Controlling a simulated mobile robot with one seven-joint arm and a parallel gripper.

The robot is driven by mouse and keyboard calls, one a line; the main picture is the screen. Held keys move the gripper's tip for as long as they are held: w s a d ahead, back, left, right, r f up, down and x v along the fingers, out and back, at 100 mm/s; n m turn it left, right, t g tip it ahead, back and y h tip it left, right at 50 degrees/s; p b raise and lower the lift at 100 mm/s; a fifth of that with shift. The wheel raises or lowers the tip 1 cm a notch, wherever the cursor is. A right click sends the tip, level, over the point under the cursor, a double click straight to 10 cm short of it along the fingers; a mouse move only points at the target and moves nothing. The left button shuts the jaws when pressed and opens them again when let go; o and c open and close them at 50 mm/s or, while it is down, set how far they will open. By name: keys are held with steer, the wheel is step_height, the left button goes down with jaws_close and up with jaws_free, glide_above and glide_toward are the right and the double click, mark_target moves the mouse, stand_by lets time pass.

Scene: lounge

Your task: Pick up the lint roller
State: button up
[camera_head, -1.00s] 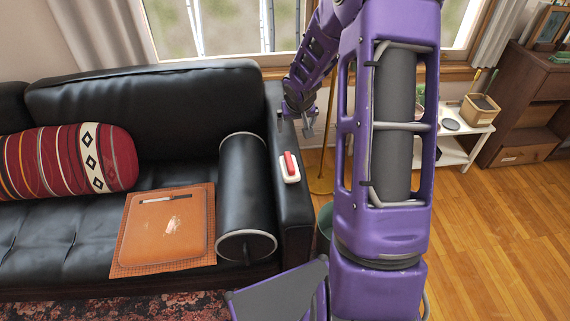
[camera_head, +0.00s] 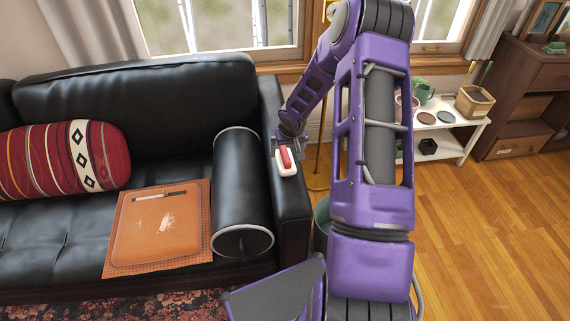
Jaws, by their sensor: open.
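A small red and white object, which I take to be the lint roller (camera_head: 286,168), lies on top of the black sofa's right armrest. My gripper (camera_head: 287,152) is open and points down at the far part of it. The fingers appear on either side of its red part, very close to it. I cannot tell whether they touch it. The near white end of the object shows clear of the gripper; its far end is partly hidden by the gripper.
A black bolster (camera_head: 241,195) lies beside the armrest (camera_head: 291,210). An orange-brown leather case (camera_head: 157,230) with a pen lies on the seat, and a striped red cushion (camera_head: 62,160) is at left. A white shelf (camera_head: 462,137) with pots stands at right. Wooden floor there is open.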

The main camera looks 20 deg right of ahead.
mark_target(284, 157)
steer(key=x, duration=0.2)
steer(key=b+x, duration=0.1)
steer(key=x, duration=0.2)
steer(key=shift+a+f, duration=0.25)
steer(key=shift+f, duration=0.1)
steer(key=shift+c, duration=0.3)
steer(key=shift+r, duration=0.1)
steer(key=c, duration=1.4)
